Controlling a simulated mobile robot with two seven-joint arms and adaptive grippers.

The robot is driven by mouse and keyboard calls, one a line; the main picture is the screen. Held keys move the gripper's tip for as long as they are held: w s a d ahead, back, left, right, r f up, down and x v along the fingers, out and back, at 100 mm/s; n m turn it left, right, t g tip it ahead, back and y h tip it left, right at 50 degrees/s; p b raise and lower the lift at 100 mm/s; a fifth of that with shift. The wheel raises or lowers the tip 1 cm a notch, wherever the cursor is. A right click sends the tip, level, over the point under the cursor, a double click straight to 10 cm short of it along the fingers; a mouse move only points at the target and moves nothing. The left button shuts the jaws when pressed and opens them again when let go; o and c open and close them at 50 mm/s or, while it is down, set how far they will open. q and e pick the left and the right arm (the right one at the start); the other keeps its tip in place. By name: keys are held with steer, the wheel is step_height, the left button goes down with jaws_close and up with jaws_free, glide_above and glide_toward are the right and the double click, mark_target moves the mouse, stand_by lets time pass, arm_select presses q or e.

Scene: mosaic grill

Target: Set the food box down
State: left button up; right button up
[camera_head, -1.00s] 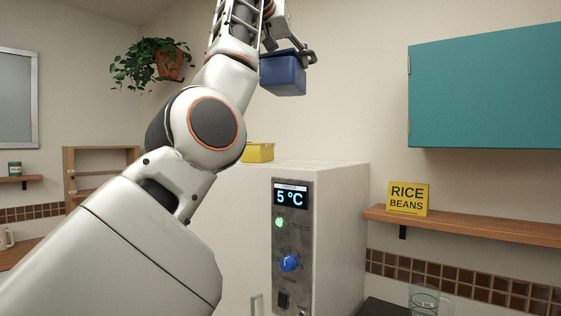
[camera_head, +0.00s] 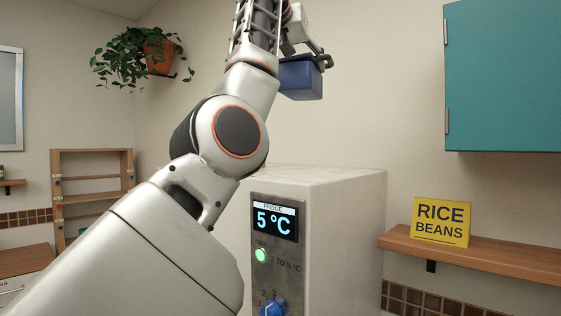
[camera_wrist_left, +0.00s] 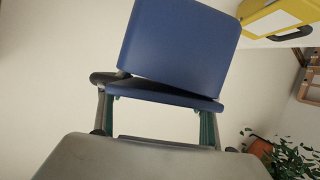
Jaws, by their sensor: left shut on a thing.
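A blue food box (camera_head: 301,80) hangs in my left gripper (camera_head: 318,62), high above the white fridge (camera_head: 335,195). The gripper is shut on the box. In the left wrist view the box (camera_wrist_left: 180,45) fills the upper middle, held at its near edge by the fingers (camera_wrist_left: 158,105). The box is clear of any surface. My right gripper is not in view.
A yellow box (camera_wrist_left: 282,18) shows in the left wrist view; my arm hides most of it in the head view. A teal cabinet (camera_head: 505,80) hangs at right, above a shelf (camera_head: 480,256) with a rice and beans sign (camera_head: 440,222). A plant (camera_head: 140,55) hangs at left.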

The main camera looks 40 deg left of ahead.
arm_select(q)
step_height(320, 180, down, 20)
steer(key=shift+s+r, duration=0.15)
steer(key=shift+r, duration=0.05)
stand_by(0.6)
steer(key=shift+d, duration=0.1)
